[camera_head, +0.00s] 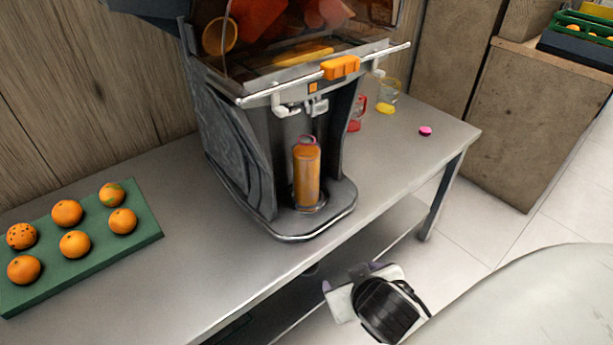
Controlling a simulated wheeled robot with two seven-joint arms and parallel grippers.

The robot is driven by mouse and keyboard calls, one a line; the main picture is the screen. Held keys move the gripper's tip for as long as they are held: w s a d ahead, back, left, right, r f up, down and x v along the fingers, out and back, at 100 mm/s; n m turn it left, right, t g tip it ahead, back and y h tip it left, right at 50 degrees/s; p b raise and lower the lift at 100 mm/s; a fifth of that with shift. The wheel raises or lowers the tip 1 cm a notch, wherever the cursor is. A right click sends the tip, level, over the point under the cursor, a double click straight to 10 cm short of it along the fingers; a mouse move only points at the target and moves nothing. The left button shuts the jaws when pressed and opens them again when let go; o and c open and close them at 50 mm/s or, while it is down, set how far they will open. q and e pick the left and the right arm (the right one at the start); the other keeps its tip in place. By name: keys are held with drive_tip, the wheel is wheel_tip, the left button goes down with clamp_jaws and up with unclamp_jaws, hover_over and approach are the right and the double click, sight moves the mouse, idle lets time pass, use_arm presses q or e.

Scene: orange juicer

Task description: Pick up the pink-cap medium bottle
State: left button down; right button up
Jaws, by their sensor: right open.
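A bottle filled with orange juice (306,176) stands upright on the drip tray inside the juicer (265,195), below its spout. A small pink cap (425,131) lies alone on the table at the right. My right gripper (351,277) is open and empty, in front of the table's front edge, below and to the right of the bottle and apart from it. My left gripper is not in view.
A red-capped container (357,114) and a yellow-capped one (387,98) stand behind the juicer's right side. A green tray (140,237) with several oranges lies at the left of the metal table (235,285). The table between tray and juicer is clear.

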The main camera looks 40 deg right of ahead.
drive_tip(key=w+d+r+m+t+h, duration=0.3)
drive_tip(key=w+d+r+t+h, duration=0.15)
drive_tip(key=w, duration=0.25)
drive_tip(key=t+y, duration=0.1)
drive_tip(key=t, duration=0.4)
approach(310, 169)
drive_tip(key=w+d, duration=0.2)
drive_tip(key=d, duration=0.1)
drive_tip(key=shift+n+y, duration=0.25)
drive_tip(key=shift+n, duration=0.15)
drive_tip(key=w, duration=0.1)
drive_tip(key=w+p, duration=0.1)
drive_tip(key=w, duration=0.2)
drive_tip(key=shift+w+d+f, duration=0.15)
drive_tip(key=shift+d, duration=0.15)
drive_tip(key=shift+w+d, duration=0.2)
drive_tip(key=shift+w, duration=0.35)
drive_tip(key=x, duration=0.1)
drive_tip(key=p+x, duration=0.1)
drive_tip(key=x, duration=0.1)
drive_tip(key=p+x, duration=0.1)
drive_tip(key=shift+w+a, duration=0.25)
drive_tip(key=shift+w+d, duration=0.1)
drive_tip(key=shift+w, duration=0.2)
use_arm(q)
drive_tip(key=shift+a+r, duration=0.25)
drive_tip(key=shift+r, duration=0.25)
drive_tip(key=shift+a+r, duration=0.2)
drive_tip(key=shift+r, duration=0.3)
